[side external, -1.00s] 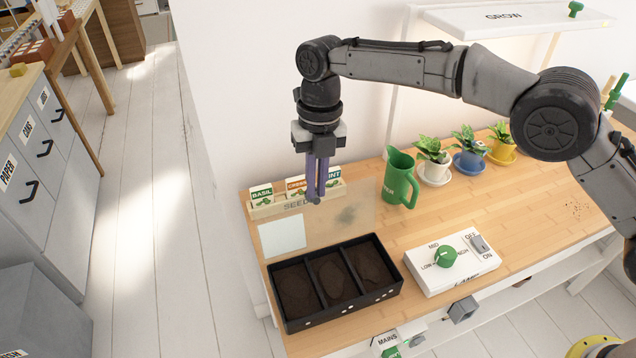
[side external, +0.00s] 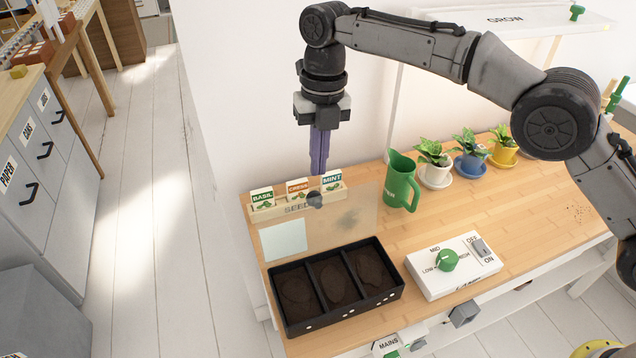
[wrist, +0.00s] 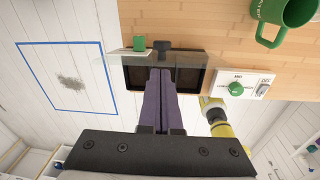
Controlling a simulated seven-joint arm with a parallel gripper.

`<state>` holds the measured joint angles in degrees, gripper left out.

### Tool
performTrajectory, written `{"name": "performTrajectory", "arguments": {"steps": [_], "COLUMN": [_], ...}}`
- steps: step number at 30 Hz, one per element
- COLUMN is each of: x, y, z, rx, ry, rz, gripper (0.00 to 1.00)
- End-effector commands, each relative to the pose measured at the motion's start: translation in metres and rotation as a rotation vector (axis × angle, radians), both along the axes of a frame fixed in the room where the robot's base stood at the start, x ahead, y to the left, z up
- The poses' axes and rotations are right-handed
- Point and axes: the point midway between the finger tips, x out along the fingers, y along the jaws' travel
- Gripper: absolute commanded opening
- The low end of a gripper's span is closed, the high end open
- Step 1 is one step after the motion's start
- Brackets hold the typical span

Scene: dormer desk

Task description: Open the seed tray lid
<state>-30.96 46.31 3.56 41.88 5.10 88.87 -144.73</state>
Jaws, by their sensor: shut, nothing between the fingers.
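The black seed tray (side external: 290,320) stands on the desk, its three soil-filled compartments uncovered from above. Its clear lid (side external: 345,222) is up at the tray's back edge, with a pale label and a dark round knob (side external: 314,199) near its top edge. The knob also shows in the wrist view (wrist: 162,46). My gripper (side external: 319,172) is shut and empty, pointing down just above the knob with a small gap. In the wrist view my fingers (wrist: 160,72) hide the middle of the tray (wrist: 136,90).
Behind the lid is a rack with seed packets (side external: 298,189). A green jug (side external: 401,183) stands to the right, with several potted plants (side external: 434,168) beyond. A white control box (side external: 452,270) with a green knob sits right of the tray.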

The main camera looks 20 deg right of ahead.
Motion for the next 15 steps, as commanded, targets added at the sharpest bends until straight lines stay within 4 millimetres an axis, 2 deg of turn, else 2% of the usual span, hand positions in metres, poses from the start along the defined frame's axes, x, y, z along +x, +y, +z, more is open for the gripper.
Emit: {"name": "performTrajectory", "arguments": {"steps": [6, 10, 15], "x": [-0.006, -0.008, -0.005], "y": [0.001, 0.001, 0.002], "z": [0.022, 0.027, 0.027], "rx": [-0.002, -0.006, -0.018], "ry": [0.02, 0.027, 0.033], "rz": [0.006, -0.034, -0.288], "gripper": [0.0, 0.0, 0.0]}}
